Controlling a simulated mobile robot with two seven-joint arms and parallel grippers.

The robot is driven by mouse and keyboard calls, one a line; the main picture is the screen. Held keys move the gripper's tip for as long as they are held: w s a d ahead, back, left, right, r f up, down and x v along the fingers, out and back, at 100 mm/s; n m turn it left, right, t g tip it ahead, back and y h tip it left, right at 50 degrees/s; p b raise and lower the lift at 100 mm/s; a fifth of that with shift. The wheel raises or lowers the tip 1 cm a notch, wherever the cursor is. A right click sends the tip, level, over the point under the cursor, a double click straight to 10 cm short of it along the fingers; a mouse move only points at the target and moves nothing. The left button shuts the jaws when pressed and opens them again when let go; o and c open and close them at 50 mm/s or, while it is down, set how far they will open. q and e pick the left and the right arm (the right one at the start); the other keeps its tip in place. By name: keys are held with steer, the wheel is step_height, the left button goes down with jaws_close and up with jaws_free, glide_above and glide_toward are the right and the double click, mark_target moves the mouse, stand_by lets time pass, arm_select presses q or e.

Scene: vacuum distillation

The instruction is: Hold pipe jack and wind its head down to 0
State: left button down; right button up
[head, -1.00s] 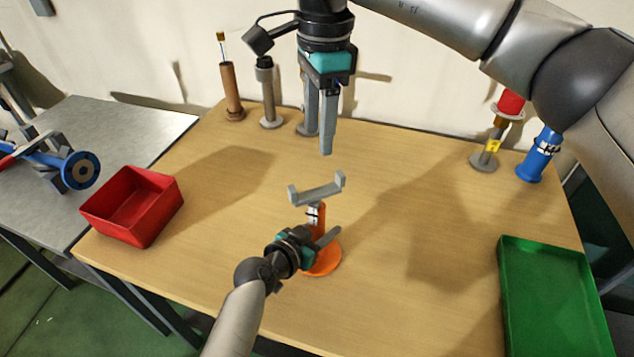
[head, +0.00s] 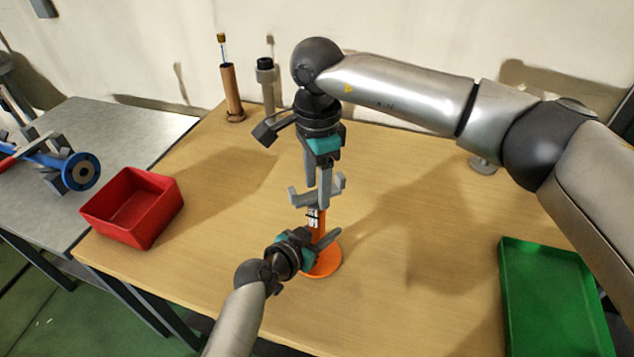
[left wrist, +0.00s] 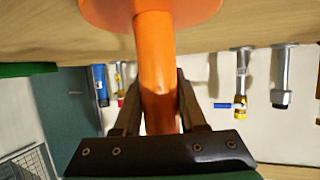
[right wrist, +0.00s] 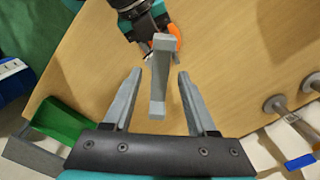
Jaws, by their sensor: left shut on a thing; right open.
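The pipe jack stands upright on the wooden table, with an orange round base (head: 324,263) and orange post and a grey cradle-shaped head (head: 336,190) on top. My left gripper (head: 318,243) is shut on the orange post (left wrist: 157,75), low near the base. My right gripper (head: 324,203) points down at the head from above, its fingers open. In the right wrist view the grey head (right wrist: 159,80) lies between the two spread fingers, with gaps on both sides. A small marked scale (head: 313,217) shows on the post below the head, too small to read.
A red bin (head: 133,207) stands at the left table edge and a green tray (head: 553,300) at the front right. A brown stand (head: 232,95) and a grey stand (head: 267,85) are at the back. The table around the jack is clear.

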steer(key=shift+c, duration=0.2)
jaws_close()
stand_by(0.3)
